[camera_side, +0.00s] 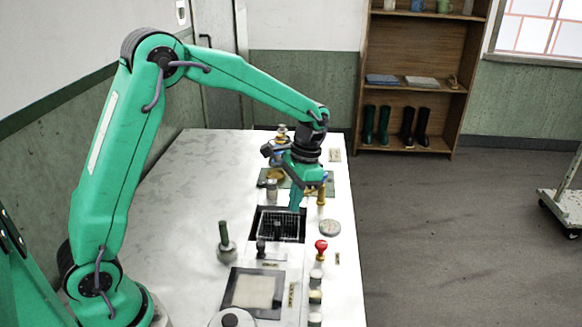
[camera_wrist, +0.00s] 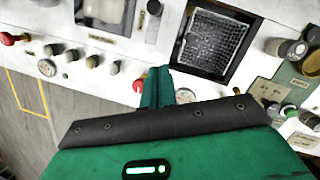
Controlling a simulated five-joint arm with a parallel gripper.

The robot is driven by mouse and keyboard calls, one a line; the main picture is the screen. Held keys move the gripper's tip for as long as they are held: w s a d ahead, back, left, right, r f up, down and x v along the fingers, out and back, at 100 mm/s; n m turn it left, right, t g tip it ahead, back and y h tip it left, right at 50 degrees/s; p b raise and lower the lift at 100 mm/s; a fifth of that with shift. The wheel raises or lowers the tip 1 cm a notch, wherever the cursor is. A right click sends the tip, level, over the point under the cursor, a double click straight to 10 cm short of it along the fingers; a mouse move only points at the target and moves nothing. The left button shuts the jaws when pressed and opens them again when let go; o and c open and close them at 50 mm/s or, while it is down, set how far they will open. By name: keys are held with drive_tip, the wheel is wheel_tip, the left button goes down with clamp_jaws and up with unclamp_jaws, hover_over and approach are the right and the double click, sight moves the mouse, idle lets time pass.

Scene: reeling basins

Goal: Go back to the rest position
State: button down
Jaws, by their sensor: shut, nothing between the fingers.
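In the wrist view my gripper's fingers (camera_wrist: 157,82) show beside the mesh basin (camera_wrist: 212,42). The basin also shows in the side view (camera_side: 277,232). How far the fingertips are above the basin is hard to tell.
The white worktop (camera_side: 190,175) carries a red knob (camera_side: 321,246), a dark green lever (camera_side: 225,240), a square screen panel (camera_side: 253,291) and a round gauge (camera_side: 330,228). Brass and blue fittings (camera_side: 278,150) stand behind my gripper. The left of the worktop is bare.

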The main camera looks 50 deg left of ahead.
drive_tip(key=shift+r, duration=0.1)
drive_tip(key=s+r+n+t, duration=0.1)
drive_tip(key=s+r+t, duration=0.2)
drive_tip(key=s+r, duration=0.6)
drive_tip(key=s+a+r+n+t, duration=0.1)
drive_tip(key=s+t, duration=0.4)
drive_tip(key=s, duration=0.6)
drive_tip(key=shift+s+r+n, duration=0.15)
drive_tip(key=shift+r+n, duration=0.65)
drive_tip(key=shift+r, duration=0.55)
